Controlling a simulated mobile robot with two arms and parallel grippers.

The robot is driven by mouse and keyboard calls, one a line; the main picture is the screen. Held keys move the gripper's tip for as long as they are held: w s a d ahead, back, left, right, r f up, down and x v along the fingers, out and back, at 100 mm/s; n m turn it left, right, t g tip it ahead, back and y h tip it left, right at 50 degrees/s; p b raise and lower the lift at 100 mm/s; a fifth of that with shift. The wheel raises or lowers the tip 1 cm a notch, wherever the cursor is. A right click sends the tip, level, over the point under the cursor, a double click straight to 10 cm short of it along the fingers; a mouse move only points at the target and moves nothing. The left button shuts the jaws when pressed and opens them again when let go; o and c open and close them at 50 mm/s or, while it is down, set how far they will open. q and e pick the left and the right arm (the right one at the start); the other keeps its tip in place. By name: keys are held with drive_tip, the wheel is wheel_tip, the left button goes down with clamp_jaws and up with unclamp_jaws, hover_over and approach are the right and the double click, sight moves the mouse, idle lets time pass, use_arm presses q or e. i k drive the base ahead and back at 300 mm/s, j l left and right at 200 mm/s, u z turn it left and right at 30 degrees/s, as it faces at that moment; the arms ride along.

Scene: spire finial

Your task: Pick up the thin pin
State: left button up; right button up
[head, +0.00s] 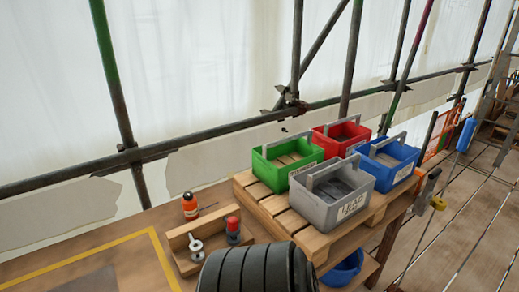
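I cannot clearly make out a thin pin. A small wooden tray (181,243) on the bench holds a pale grey metal piece (195,244) with a wide round end. Beside it in the tray stands a small dark item with a red top (233,224). Neither of my grippers is in view. A dark ribbed round shape at the bottom edge hides the area in front of the tray.
A wooden pallet (272,217) at the right carries green (267,173), red (322,143), blue (378,168) and grey (361,204) handled bins. A blue container (343,270) sits below it. Scaffold poles (112,78) stand behind the bench. The yellow-outlined bench area at left looks clear.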

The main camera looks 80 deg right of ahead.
sight(232, 222)
drive_tip(key=z, duration=2.45)
